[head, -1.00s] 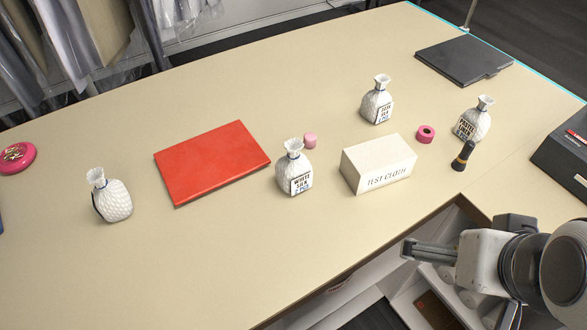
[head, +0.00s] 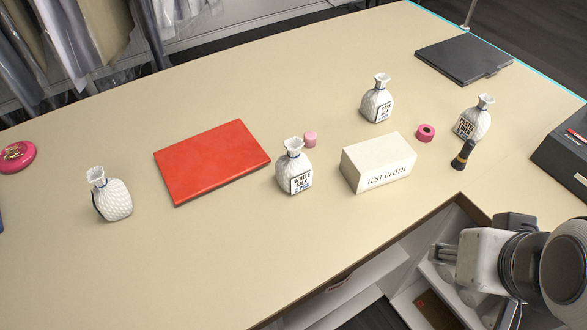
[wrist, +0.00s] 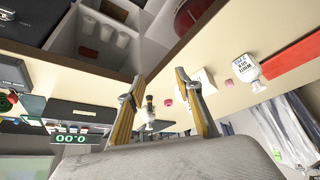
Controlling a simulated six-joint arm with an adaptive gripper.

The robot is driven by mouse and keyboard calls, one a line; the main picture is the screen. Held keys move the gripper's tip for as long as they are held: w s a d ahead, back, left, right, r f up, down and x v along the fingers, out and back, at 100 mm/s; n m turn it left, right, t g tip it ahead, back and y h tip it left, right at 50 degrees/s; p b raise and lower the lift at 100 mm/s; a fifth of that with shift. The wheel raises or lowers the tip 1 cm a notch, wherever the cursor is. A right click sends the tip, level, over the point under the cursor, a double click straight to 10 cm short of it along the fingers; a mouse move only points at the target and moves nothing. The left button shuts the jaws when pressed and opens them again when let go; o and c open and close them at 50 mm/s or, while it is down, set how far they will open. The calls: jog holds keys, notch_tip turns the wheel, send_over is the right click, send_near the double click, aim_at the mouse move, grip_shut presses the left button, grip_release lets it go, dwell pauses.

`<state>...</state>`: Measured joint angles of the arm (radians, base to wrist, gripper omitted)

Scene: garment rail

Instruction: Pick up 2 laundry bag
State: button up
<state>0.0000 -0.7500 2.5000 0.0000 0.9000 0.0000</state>
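Several white quilted laundry bags with tied necks stand on the beige table. One at the left (head: 112,200) shows only a dark label edge. A middle one (head: 294,170), labelled white silk, stands right of the red folder; it also shows in the wrist view (wrist: 245,68). Another (head: 377,102) stands farther back, its label too small to read surely. One at the right (head: 474,120) appears labelled pastel linen and leans slightly. My gripper (wrist: 158,76) is open and empty, its two fingers apart. In the head view it is beyond the table's front edge, at lower right.
A white test cloth box (head: 378,163), a black cylinder (head: 463,155), a pink ring (head: 426,133) and a pink cap (head: 310,139) stand among the bags. The red folder (head: 212,160) lies left of centre. A black folder (head: 463,60) lies at the back. The front left is clear.

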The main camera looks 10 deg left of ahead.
jog(key=w+d+r+n+t+h, duration=0.1)
jog(key=w+d+r+n+t, duration=0.15)
jog(key=w, duration=0.95)
jog(key=w+d+r+n+t, duration=0.1)
jog(key=w+r+n+t, duration=0.15)
jog(key=w, duration=1.05)
jog(key=w+a+n+t+y, duration=0.2)
jog(key=w+a+y, duration=0.15)
jog(key=w, duration=0.25)
jog(key=w+a+f+n+g+y, duration=0.1)
jog(key=w+a+f+n+y, duration=0.2)
jog(key=a, duration=0.4)
jog(key=a+f+n+g+y, duration=0.1)
jog(key=a+f+n+y, duration=0.2)
jog(key=a+y, duration=0.25)
jog(key=s+a+f+n+g+y, duration=0.2)
jog(key=s+a+f+g+y, duration=0.1)
jog(key=s+g, duration=0.2)
jog(key=s+a+f+n+g+y, duration=0.2)
jog(key=s+a+f+g+y, duration=0.1)
jog(key=s, duration=0.4)
jog(key=shift+a+f+n+g+y, duration=0.15)
jog(key=shift+a+n+g+y, duration=0.4)
jog(key=shift+g, duration=0.55)
